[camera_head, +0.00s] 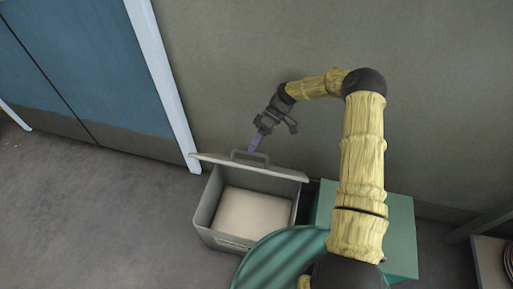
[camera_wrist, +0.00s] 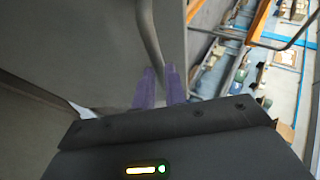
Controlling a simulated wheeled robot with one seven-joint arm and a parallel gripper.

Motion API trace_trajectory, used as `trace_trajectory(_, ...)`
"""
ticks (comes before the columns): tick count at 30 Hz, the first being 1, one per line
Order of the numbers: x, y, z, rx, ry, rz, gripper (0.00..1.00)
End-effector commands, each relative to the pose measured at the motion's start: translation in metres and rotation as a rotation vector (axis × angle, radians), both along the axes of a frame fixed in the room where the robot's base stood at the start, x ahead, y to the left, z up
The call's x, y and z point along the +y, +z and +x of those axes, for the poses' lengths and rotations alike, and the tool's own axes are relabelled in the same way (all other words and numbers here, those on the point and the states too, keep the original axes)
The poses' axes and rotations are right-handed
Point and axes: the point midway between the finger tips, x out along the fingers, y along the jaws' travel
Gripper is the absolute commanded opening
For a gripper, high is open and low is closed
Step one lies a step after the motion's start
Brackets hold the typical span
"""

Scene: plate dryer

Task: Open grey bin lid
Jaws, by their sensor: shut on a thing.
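The grey bin (camera_head: 208,205) stands on the floor against the wall, and its pale inside shows. Its lid (camera_head: 285,174) is raised and tilted up at the wall side, seen nearly edge-on. The lid's handle (camera_head: 236,154) sticks up from it. My gripper (camera_head: 251,150) is at the handle, with purple fingers pointing down to it. In the wrist view, my gripper's purple fingers (camera_wrist: 160,88) are close together on the handle bar (camera_wrist: 148,35), shut on it. The exact contact is partly hidden by the fingers.
A teal box (camera_head: 402,235) and a round teal object (camera_head: 275,262) stand right of and in front of the bin. A blue door (camera_head: 95,60) with a white frame is at the left. The floor at the left is clear.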

Motion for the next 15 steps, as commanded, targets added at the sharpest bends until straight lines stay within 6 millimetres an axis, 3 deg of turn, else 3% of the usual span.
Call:
trace_trajectory(1, -0.0046, -0.0087, 0.0046, -0.016, -0.008, -0.016, 0.00)
trace_trajectory(12, -0.0036, -0.0096, 0.0045, -0.014, -0.005, -0.015, 0.00)
trace_trajectory(13, -0.0036, -0.0097, 0.0045, -0.014, -0.005, -0.015, 0.16)
trace_trajectory(15, -0.0034, -0.0095, 0.0043, -0.013, -0.005, -0.015, 0.30)
